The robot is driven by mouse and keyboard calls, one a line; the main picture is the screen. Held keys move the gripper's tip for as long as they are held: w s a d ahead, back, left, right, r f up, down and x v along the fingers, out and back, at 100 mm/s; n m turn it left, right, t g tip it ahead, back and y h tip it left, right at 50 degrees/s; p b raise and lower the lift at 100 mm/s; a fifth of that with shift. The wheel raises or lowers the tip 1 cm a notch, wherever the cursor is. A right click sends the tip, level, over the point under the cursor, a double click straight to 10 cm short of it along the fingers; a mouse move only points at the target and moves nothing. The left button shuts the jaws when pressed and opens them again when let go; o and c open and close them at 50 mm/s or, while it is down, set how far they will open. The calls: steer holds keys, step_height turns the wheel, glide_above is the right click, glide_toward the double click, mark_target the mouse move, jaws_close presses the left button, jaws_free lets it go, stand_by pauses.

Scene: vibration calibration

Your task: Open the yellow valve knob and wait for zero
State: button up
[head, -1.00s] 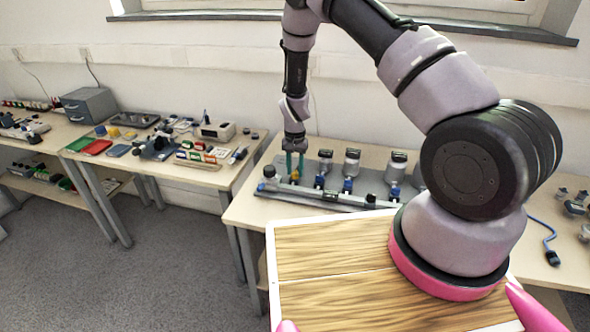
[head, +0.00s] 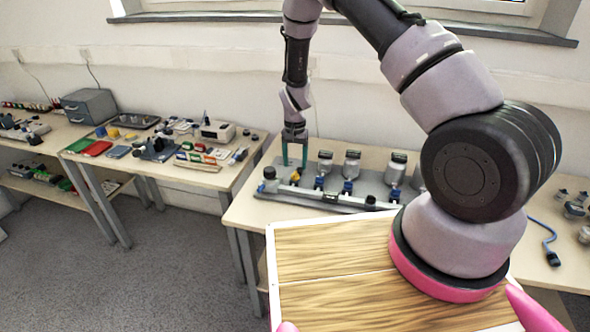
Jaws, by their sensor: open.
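The yellow valve knob (head: 295,177) sits at the left end of a grey rig (head: 330,199) on the middle table. My gripper (head: 294,163) is above and just behind the knob in the picture, with its two teal fingers pointing down and spread apart. Nothing shows between the fingers. The knob is small here, and I cannot tell its exact turn angle. Several gauges with dark tops stand along the rig, such as the one just right of my gripper (head: 325,163); their readings are too small to read. Blue valve knobs (head: 347,187) sit below them.
A black-capped cylinder (head: 269,178) stands at the rig's left end, close to the yellow knob. The left table (head: 213,178) holds boxes, trays and tools. A blue cable (head: 545,240) lies at the right. The wall is close behind the rig.

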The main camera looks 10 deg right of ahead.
step_height(320, 180, up, 7)
stand_by(0.3)
step_height(320, 180, up, 13)
steer(key=t+y, duration=0.1)
glide_above(295, 173)
steer(key=d, duration=0.3)
steer(key=s+d+r+t+y, duration=0.1)
steer(key=s+d+r, duration=0.15)
steer(key=r, duration=0.45)
steer(key=s+d+r+t, duration=0.1)
steer(key=s+r, duration=0.3)
steer(key=r, duration=0.3)
steer(key=s+d+r+t, duration=0.2)
steer(key=s+d+r, duration=0.1)
steer(key=s+r, duration=0.4)
steer(key=s+d+r+t, duration=0.2)
steer(key=s+d+r, duration=0.2)
steer(key=s, duration=1)
step_height(295, 173, up, 3)
steer(key=shift+s+d+r, duration=0.2)
steer(key=shift+d, duration=0.05)
steer(key=shift+w, duration=0.1)
